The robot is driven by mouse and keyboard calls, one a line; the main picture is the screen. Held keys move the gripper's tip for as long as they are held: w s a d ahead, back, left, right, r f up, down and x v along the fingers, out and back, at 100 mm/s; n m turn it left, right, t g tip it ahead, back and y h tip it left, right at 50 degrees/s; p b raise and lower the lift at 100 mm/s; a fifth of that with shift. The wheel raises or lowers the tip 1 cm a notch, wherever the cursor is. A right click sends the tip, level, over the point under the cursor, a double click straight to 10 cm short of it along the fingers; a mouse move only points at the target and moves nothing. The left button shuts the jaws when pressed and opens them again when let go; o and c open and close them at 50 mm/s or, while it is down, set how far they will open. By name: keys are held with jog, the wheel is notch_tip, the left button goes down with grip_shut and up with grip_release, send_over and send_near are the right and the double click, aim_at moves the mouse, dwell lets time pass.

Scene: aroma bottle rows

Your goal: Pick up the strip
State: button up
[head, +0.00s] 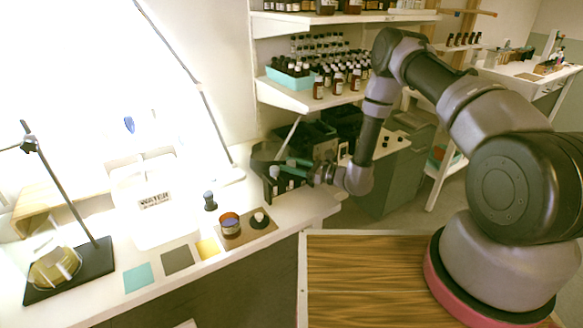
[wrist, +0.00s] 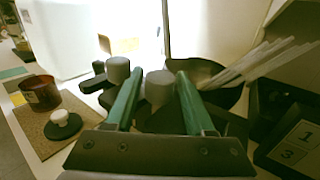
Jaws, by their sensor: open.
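Several thin white strips (wrist: 262,62) fan out of a dark bowl (wrist: 226,97) at the right of the wrist view. They lean to the upper right. My gripper (wrist: 158,76) is open, with its green fingers apart and no strip between them. It is left of the strips. A grey-capped item (wrist: 159,90) shows between the fingers, and another grey cap (wrist: 117,70) shows just left of them. I cannot tell whether the fingers touch either. In the head view my gripper (head: 288,163) is over the right end of the white counter; the strips cannot be made out there.
A brown mat (wrist: 50,128) with an amber jar (wrist: 40,92) and a white-knobbed black lid (wrist: 62,122) lies left. A dark box labelled 1 and 3 (wrist: 298,143) stands right. A shelf of bottles (head: 300,97) is behind; a WATER container (head: 155,220) is left.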

jog(key=c, duration=0.8)
jog(key=shift+r, duration=0.1)
notch_tip(320, 180, up, 18)
jog(key=shift+f, duration=0.1)
dwell(0.3)
